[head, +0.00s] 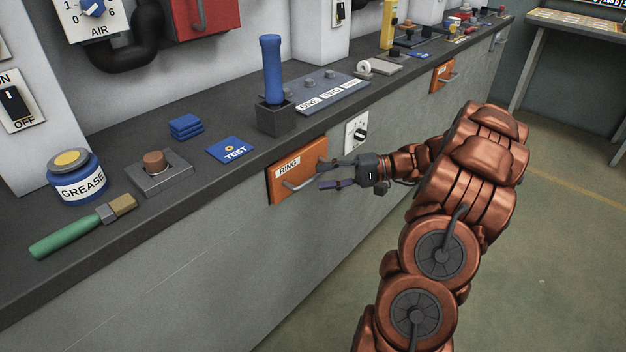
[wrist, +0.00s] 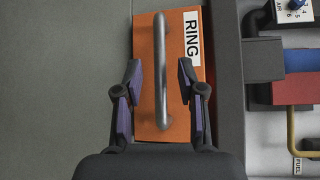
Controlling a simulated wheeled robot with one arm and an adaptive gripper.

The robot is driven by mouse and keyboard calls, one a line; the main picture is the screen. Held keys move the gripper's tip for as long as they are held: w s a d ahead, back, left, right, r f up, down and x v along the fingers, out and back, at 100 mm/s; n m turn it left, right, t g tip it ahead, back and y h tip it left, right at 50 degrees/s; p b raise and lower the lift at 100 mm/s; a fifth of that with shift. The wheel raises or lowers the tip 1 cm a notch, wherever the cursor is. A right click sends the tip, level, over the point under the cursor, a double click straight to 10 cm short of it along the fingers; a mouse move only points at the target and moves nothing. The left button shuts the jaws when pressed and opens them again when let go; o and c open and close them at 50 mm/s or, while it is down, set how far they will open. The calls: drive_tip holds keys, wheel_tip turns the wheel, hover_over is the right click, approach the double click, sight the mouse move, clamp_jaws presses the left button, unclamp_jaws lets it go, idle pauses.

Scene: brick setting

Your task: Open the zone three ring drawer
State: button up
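The orange drawer front (head: 283,187) labelled RING is set in the grey bench side and looks closed. It also shows in the wrist view (wrist: 147,40). Its grey bar handle (head: 300,184) runs along the drawer front. In the wrist view the handle (wrist: 161,60) lies between my two fingers. My gripper (head: 328,174) is open in front of the drawer, fingers pointing at it. In the wrist view my gripper (wrist: 159,72) has a gap on both sides of the handle. I cannot tell how far the fingertips are from the drawer face.
A white dial plate (head: 356,130) is on the bench side just right of the drawer. A second orange drawer (head: 442,76) is farther along. A blue-handled tool stands in a dark block (head: 277,118) above. The floor (head: 540,220) right of my arm is clear.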

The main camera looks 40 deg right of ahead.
sight(313, 176)
drive_tip(key=shift+x, duration=1.8)
clamp_jaws()
